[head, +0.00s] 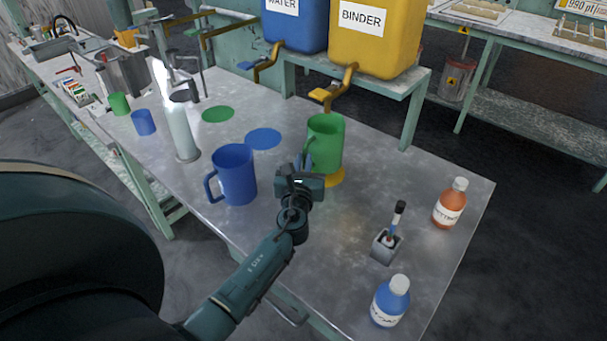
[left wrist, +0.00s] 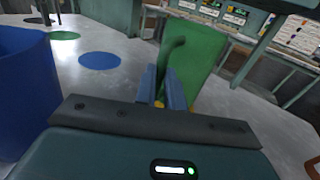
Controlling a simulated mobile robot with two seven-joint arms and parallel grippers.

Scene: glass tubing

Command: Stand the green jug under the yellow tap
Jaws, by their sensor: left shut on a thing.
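The green jug (head: 325,143) is upright at the yellow disc (head: 335,177) on the table, below the yellow tap (head: 337,88) of the yellow binder tank (head: 378,40). The disc shows partly past the jug's base; I cannot tell whether the base touches the table. My left gripper (head: 300,172) is shut on the jug's handle, on the near side. In the left wrist view the fingers (left wrist: 162,88) close around the handle, and the jug's green wall (left wrist: 200,62) stands just beyond them. My right gripper is not in view.
A blue jug (head: 236,174) stands close left of my gripper. Blue (head: 263,138) and green (head: 218,114) discs lie bare behind it. A steel cylinder (head: 182,130) stands further left. An orange bottle (head: 449,204), a blue bottle (head: 390,300) and a small holder (head: 386,246) are on the right.

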